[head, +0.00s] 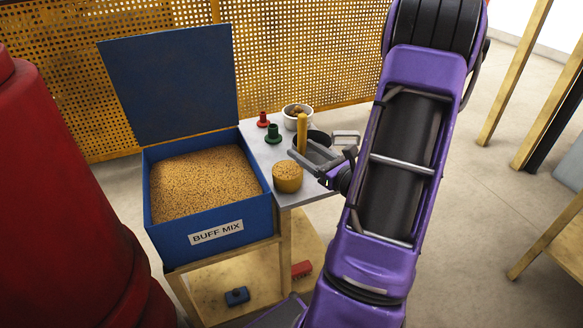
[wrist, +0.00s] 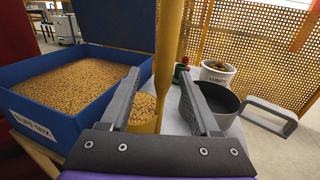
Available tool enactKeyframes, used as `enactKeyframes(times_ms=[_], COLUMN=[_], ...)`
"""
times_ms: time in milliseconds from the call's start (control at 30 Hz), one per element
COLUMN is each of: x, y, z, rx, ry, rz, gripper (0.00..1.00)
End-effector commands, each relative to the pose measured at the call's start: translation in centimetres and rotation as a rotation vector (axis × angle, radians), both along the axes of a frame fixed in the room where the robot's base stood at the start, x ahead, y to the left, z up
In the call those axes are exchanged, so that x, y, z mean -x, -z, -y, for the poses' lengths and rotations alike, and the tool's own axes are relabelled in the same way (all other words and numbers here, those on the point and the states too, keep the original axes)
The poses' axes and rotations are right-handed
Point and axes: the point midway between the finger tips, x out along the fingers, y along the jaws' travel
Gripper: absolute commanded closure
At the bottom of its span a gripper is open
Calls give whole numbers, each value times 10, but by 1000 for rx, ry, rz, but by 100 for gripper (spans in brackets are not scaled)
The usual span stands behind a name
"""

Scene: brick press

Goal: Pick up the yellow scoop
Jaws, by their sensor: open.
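The yellow scoop (head: 287,180) stands on the grey side shelf with its round cup down and its handle upright. Its cup appears filled with grainy mix. In the wrist view the scoop's tall handle (wrist: 168,50) rises between the two fingers. My gripper (head: 303,154) is open at the handle, above the cup. In the wrist view my gripper (wrist: 160,78) has one dark finger on each side of the handle, with gaps visible. Part of the cup is hidden behind the left finger.
A blue open-lidded bin labelled BUFF MIX (head: 215,233) stands left of the shelf (head: 262,155). A white tub (wrist: 217,72), a dark pot (wrist: 221,100), a green knobbed piece (head: 273,134) and a red one (head: 263,120) stand close by. A metal handle (wrist: 272,114) is at right.

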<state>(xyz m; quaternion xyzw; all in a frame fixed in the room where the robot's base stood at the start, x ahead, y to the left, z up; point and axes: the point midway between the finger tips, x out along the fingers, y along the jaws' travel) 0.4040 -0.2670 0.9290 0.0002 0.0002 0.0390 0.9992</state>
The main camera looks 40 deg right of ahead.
Motion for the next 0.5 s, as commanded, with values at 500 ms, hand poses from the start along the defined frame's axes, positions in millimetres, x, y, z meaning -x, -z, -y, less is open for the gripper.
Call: enactKeyframes(times_ms=[500], x=[-51], y=[-5], z=[0], rx=[0], ry=[-1], rz=[0], gripper=[38])
